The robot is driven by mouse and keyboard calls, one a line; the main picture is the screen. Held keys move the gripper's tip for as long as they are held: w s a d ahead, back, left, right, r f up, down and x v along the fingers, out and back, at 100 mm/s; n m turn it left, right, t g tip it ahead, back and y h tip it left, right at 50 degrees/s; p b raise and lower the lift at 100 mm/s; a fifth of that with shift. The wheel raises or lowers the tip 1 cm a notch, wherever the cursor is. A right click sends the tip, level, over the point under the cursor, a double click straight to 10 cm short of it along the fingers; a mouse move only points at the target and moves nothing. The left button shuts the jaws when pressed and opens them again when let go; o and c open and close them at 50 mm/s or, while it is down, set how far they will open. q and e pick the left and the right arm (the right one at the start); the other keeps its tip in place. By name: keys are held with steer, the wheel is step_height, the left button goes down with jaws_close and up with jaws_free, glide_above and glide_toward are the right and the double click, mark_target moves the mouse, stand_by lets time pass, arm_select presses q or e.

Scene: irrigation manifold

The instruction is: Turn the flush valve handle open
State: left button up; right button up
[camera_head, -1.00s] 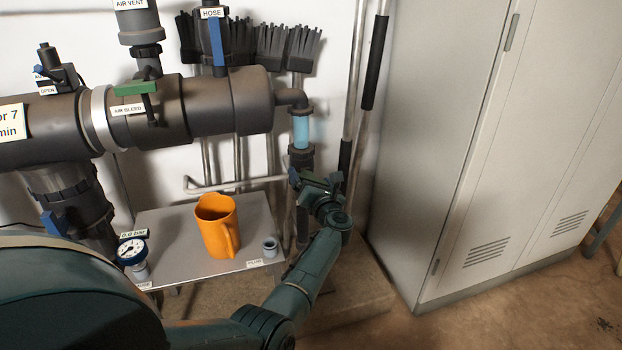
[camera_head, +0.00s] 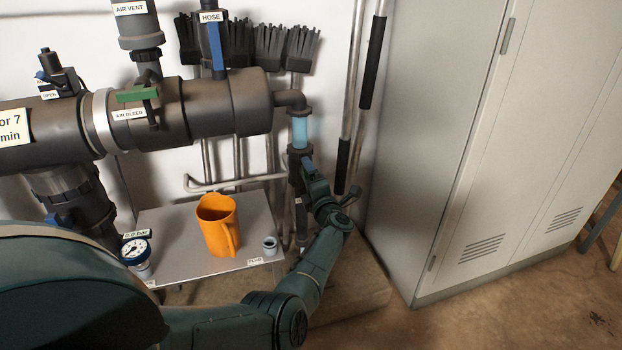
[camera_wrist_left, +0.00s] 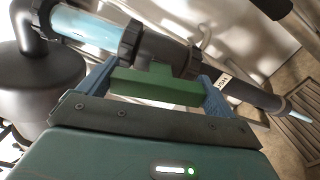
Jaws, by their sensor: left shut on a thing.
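The flush valve handle (camera_wrist_left: 155,86) is a green bar in the left wrist view, lying roughly along the dark valve pipe. My left gripper (camera_wrist_left: 158,88) is shut on it, with one blue finger at each end of the bar. In the head view, my left gripper (camera_head: 308,172) is at the vertical pipe below the clear blue tube (camera_head: 300,131) and hides the handle. The tube also shows in the left wrist view (camera_wrist_left: 85,30). A partly covered white label sits on the pipe beside the right finger. My right gripper is not in view.
A grey locker (camera_head: 440,150) stands to the right. Poles (camera_head: 350,110) lean behind the pipe.

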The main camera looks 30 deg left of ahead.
arm_select(q)
steer(key=shift+m, duration=0.9)
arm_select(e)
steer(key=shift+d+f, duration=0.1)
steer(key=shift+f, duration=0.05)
arm_select(q)
steer(key=o, duration=0.7)
steer(key=shift+d, duration=0.1)
